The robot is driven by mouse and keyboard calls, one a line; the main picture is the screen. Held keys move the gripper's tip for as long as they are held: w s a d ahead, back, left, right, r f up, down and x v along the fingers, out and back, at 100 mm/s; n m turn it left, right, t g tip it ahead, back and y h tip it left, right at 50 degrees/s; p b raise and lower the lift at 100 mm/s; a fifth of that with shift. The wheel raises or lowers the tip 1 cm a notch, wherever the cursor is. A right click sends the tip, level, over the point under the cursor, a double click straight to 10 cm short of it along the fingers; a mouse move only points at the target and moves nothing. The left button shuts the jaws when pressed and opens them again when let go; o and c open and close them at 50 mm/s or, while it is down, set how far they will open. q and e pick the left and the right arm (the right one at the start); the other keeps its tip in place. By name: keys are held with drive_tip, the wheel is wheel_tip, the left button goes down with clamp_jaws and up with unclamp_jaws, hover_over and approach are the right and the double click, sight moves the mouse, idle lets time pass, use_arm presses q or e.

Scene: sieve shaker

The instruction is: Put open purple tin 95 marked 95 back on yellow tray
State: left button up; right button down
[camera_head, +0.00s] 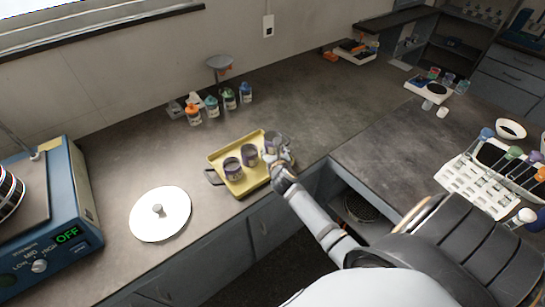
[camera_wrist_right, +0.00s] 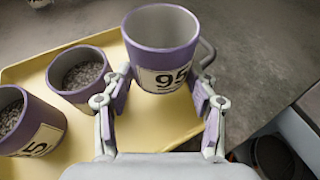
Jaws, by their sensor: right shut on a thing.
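My right gripper (camera_wrist_right: 161,98) is shut on this tin, one finger on each side. The tin is over or on the tray's far right part; I cannot tell if its base touches. The gripper hides some of the tray's right edge in the head view. My left gripper is not in view.
Two other purple tins, (camera_head: 233,169) and (camera_head: 250,156), stand on the tray's left and middle and hold grey grains. Several small bottles (camera_head: 229,100) stand behind. The blue shaker (camera_head: 65,215) reads OFF.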

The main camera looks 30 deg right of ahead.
sight(272, 153)
drive_tip(key=shift+w+d+f+b, duration=0.1)
drive_tip(key=shift+w+f+b, duration=0.2)
drive_tip(key=shift+f, duration=0.4)
drive_tip(key=shift+w+f+b, duration=0.1)
drive_tip(key=shift+w+f, duration=0.25)
drive_tip(key=shift+f, duration=0.35)
drive_tip(key=shift+f+p, duration=0.3)
drive_tip(key=shift+f, duration=0.4)
drive_tip(key=shift+c, duration=2)
unclamp_jaws()
drive_tip(key=v, duration=0.9)
drive_tip(key=shift+s+a, duration=0.25)
drive_tip(key=shift+a, duration=0.1)
drive_tip(key=shift+s+a+r, duration=0.1)
drive_tip(key=shift+s+r, duration=0.1)
drive_tip(key=shift+s, duration=0.05)
